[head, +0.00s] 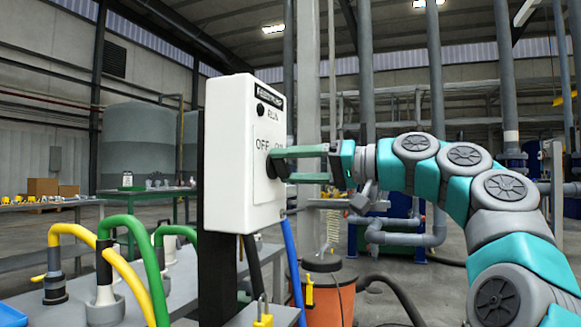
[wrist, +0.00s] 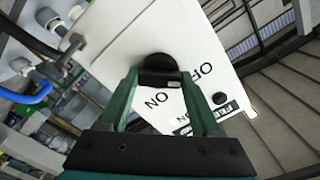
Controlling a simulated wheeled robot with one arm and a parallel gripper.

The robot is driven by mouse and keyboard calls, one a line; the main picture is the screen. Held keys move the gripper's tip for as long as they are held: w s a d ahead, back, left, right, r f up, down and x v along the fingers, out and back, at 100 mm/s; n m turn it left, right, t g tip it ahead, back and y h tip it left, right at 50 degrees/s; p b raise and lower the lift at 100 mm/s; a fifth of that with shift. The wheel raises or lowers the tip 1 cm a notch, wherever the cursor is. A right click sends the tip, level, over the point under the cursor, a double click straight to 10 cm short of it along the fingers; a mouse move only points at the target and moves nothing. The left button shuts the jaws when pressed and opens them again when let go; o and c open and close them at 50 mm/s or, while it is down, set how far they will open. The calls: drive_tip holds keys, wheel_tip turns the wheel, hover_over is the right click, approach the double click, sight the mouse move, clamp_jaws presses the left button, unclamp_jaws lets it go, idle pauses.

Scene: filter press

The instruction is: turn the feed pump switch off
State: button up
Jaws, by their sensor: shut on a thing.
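The feed pump switch is a white box (head: 232,180) on a dark post, lettered OFF, ON and RUN, with a black nameplate at its top. Its black knob (wrist: 158,62) stands out from the front face, between my green fingers in the wrist view. My gripper (wrist: 160,78) is shut on the knob. In the head view my gripper (head: 281,164) reaches the box's face from the right, and its fingers hide most of the knob and part of the ON lettering. I cannot tell which label the knob points to. The RUN lamp (head: 261,109) looks dark.
A grey bench (head: 180,280) with yellow and green hoses (head: 140,255) lies at the lower left. A blue hose (head: 294,270) and a black cable hang below the box. An orange container (head: 325,295) stands beneath, near my arm. Pipes and posts rise behind.

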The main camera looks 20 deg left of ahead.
drive_tip(key=o, duration=1.4)
drive_tip(key=d, duration=0.7)
drive_tip(key=shift+s+d, duration=0.3)
drive_tip(key=shift+d, duration=0.05)
drive_tip(key=shift+f, duration=0.1)
